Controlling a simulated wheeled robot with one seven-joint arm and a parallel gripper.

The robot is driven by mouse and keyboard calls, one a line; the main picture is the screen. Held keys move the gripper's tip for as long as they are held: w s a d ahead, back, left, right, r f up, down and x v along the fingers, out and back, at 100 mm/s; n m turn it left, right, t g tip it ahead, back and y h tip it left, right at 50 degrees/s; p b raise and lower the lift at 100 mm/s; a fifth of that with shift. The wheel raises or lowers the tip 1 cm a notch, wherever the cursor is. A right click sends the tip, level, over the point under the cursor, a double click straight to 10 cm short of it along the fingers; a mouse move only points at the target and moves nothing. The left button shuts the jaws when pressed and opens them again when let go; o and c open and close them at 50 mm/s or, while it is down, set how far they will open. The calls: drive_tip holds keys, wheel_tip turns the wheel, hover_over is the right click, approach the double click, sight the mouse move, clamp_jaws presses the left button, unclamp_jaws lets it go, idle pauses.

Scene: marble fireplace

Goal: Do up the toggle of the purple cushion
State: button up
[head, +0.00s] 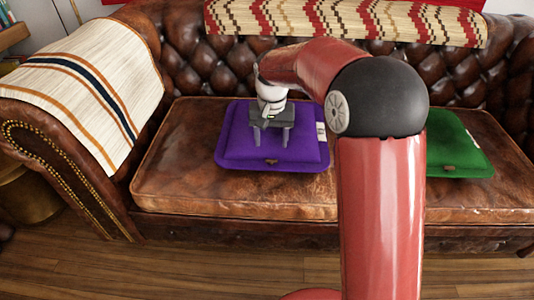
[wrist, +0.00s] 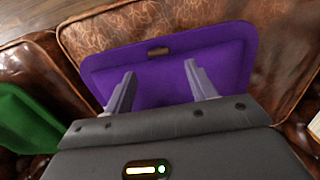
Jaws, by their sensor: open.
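The purple cushion (head: 236,152) lies flat on the brown leather sofa seat. Its small brown toggle (head: 272,161) sits near the middle of its front edge, and it also shows in the wrist view (wrist: 158,51). I cannot tell from these frames whether the toggle is through its loop. My gripper (head: 270,142) is over the middle of the cushion, pointing down. In the wrist view my gripper (wrist: 160,80) has its two fingers apart with nothing between them, and the toggle is beyond the fingertips. I cannot tell whether the fingertips touch the cloth.
A green cushion (head: 460,150) lies on the seat to the right, partly hidden by my arm. The tufted backrest (head: 237,62) rises behind. A striped throw (head: 95,90) covers the left armrest. The seat (head: 180,165) left of the purple cushion is bare.

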sight(271, 160)
wheel_tip(271, 160, down, 7)
drive_tip(key=shift+d+f, duration=0.1)
drive_tip(key=shift+c, duration=0.3)
